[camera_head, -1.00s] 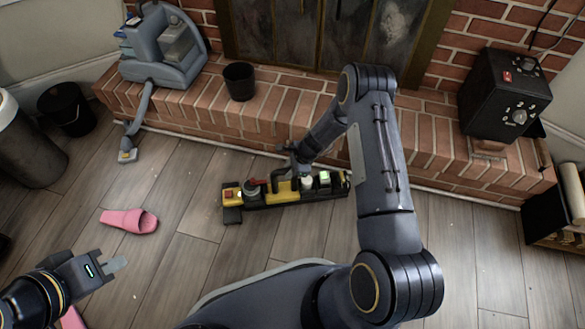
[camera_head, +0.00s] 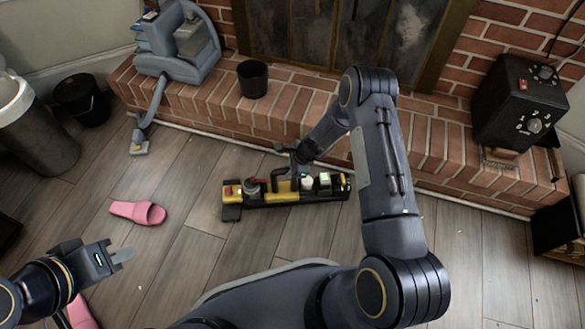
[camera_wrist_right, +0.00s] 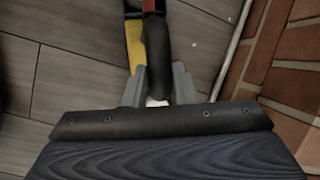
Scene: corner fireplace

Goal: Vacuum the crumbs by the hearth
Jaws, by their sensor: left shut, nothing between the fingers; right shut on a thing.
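A long black-and-yellow device (camera_head: 260,197) with red and pale green parts is by the floor in front of the hearth. My right gripper (camera_head: 296,168) is shut on its dark handle, which shows between the fingers (camera_wrist_right: 158,88) in the right wrist view (camera_wrist_right: 157,45). I cannot tell whether its underside touches the floor. My left gripper (camera_head: 122,255) is shut and empty above the floor at lower left. A grey vacuum-like machine (camera_head: 180,45) stands on the brick hearth (camera_head: 300,108), its hose ending in a nozzle (camera_head: 139,147) on the floor. A few pale specks, perhaps crumbs (camera_wrist_right: 194,44), dot the floor.
A pink slipper (camera_head: 138,212) lies left of the device; another (camera_head: 80,313) is at the lower left edge. A dark bucket (camera_head: 82,100) and a bin (camera_head: 35,130) stand at left. A black pot (camera_head: 252,79) and a black box (camera_head: 518,102) are on the hearth. Floor at right is clear.

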